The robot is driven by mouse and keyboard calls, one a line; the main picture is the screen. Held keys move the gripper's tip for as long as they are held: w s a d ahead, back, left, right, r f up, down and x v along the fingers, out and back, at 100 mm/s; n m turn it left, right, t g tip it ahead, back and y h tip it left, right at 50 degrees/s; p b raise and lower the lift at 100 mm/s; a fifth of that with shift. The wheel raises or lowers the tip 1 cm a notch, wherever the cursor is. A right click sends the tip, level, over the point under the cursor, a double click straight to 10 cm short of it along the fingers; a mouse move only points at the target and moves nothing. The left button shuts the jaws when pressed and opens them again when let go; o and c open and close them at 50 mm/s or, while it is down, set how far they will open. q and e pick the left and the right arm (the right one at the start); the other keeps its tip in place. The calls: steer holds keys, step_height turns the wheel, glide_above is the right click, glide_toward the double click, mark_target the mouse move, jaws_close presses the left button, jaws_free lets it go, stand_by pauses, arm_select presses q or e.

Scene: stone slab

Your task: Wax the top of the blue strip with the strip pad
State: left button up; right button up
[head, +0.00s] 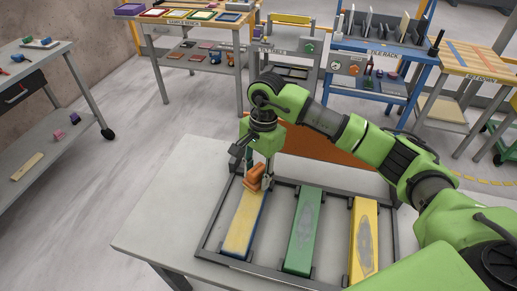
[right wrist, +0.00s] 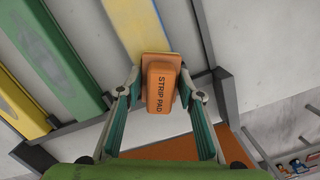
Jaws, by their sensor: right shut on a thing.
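The orange strip pad (head: 254,178) is held in my right gripper (head: 257,182), over the far end of the leftmost strip. In the right wrist view the pad (right wrist: 161,88) shows its "STRIP PAD" label between the two fingers (right wrist: 160,93). The blue strip (head: 242,226) has blue edges and a pale yellow top; its top (right wrist: 140,22) also shows in the right wrist view, running under the pad. The pad appears to touch or nearly touch that top; exact contact is hard to tell. My left gripper is not in view.
A dark frame (head: 207,232) on the pale table (head: 165,215) holds the strips. A green strip (head: 303,232) and a yellow strip (head: 364,245), both with grey patches, lie to the right. Benches and a blue rack (head: 375,55) stand behind. The table's left side is clear.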

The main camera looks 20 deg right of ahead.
mark_target(256, 171)
steer(key=shift+w+d+r, duration=0.1)
steer(key=shift+w+r, duration=0.15)
steer(key=shift+r, duration=0.65)
steer(key=r, duration=0.1)
steer(key=p, duration=0.1)
steer(key=r, duration=0.1)
steer(key=shift+s+a+r, duration=0.25)
steer(key=shift+s+r, duration=0.05)
steer(key=shift+s, duration=0.1)
steer(key=shift+r+p, duration=0.35)
steer(key=shift+p, duration=0.05)
step_height(256, 171, up, 2)
steer(key=shift+w+d+p, duration=0.15)
steer(key=shift+p, duration=0.35)
steer(key=shift+r, duration=0.5)
